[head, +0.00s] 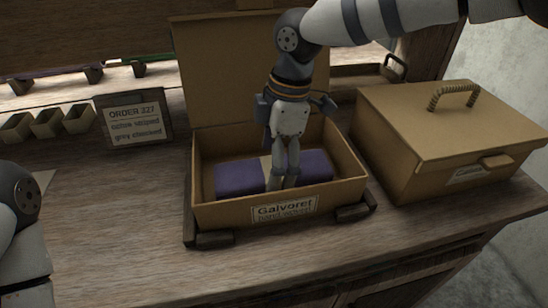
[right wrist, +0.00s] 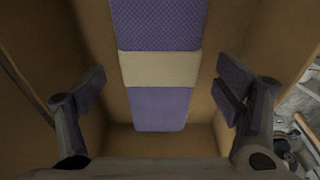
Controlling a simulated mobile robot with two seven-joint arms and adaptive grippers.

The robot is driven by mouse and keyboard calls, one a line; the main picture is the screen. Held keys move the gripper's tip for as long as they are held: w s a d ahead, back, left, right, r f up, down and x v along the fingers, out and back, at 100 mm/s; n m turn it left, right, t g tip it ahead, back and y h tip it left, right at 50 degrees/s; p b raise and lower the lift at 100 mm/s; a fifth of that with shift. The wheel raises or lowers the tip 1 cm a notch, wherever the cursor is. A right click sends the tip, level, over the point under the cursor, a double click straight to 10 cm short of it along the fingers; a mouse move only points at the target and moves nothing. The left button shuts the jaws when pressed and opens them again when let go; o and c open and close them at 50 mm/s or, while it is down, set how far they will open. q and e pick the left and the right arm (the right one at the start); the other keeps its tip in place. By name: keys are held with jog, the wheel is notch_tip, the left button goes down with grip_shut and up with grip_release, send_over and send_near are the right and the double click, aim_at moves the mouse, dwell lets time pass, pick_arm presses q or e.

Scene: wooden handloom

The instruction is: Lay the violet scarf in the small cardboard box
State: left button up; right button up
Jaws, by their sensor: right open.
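The small cardboard box (head: 207,213) stands open on the wooden bench, its lid (head: 225,72) raised at the back and a paper label on its front. The violet scarf (head: 240,178), folded into a long bundle with a pale band around its middle, lies inside the box. My right gripper (head: 283,184) reaches down into the box over the band. In the right wrist view (right wrist: 163,92) its fingers are spread wide, one on each side of the scarf (right wrist: 160,108), with gaps between. My left arm shows at the lower left; its gripper is out of view.
A larger closed cardboard box (head: 400,155) with a rope handle stands close on the right. An order sign (head: 136,120) and several small trays (head: 47,124) stand at the back left. Dark wooden corner blocks (head: 210,240) edge the open box.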

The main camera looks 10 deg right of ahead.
notch_tip(320, 180, up, 12)
jog(key=d, duration=0.2)
dwell(0.4)
